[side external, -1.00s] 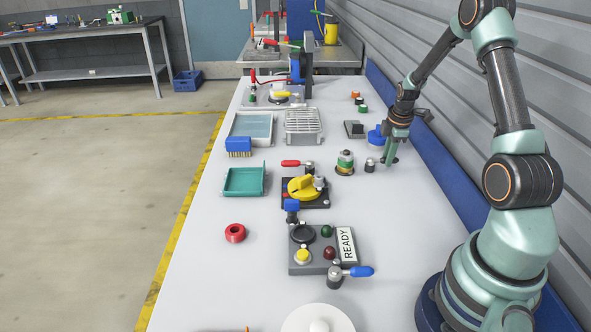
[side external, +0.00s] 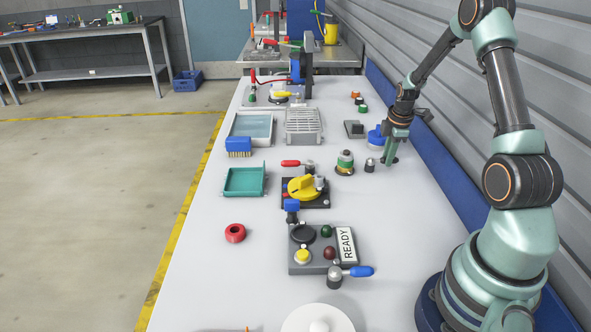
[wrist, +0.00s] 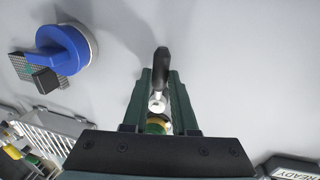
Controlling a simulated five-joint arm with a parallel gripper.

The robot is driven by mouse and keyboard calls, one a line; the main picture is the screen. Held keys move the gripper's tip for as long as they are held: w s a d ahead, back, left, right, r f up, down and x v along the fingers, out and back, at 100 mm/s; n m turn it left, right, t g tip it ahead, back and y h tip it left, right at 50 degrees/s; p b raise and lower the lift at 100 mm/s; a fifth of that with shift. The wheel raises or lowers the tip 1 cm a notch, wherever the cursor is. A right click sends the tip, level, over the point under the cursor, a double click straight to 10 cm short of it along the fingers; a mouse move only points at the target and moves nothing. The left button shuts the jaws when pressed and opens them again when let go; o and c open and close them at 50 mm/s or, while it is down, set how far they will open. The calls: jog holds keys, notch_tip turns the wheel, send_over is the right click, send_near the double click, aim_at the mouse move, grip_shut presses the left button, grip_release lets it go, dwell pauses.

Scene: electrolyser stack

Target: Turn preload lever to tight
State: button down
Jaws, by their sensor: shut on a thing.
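The preload lever shows in the wrist view as a black handle (wrist: 162,61) with a round silver end. My gripper (wrist: 161,76) has its fingers on both sides of the handle and is shut on it. In the side external view my gripper (side external: 389,160) is low over the table, beside a small dark post with a silver top (side external: 370,166). The fingers hide most of the lever there. The stack of green and gold discs (side external: 345,163) stands just left of the post. It also shows partly between my fingers in the wrist view (wrist: 158,126).
A blue round knob (side external: 376,138) stands close behind my gripper, and it is at upper left in the wrist view (wrist: 60,48). A grey block (side external: 354,129) is beyond it. A yellow rotary switch (side external: 304,187) and a READY panel (side external: 318,258) are nearer. Table right of the panel is clear.

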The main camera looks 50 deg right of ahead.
jog(key=shift+d, duration=0.1)
jog(key=shift+w+d+n, duration=0.25)
jog(key=shift+w+n, duration=0.05)
jog(key=shift+n, duration=0.6)
jog(key=shift+w+d+n, duration=0.2)
jog(key=shift+w+n, duration=0.1)
jog(key=shift+n, duration=0.6)
jog(key=shift+w+d+n, duration=0.25)
jog(key=shift+w+n, duration=0.05)
jog(key=shift+n, duration=0.6)
jog(key=shift+d, duration=0.1)
jog(key=c, duration=0.7)
grip_release()
jog(key=shift+w, duration=0.1)
notch_tip(320, 180, up, 12)
jog(key=s+a, duration=0.1)
jog(key=shift+s+a, duration=0.3)
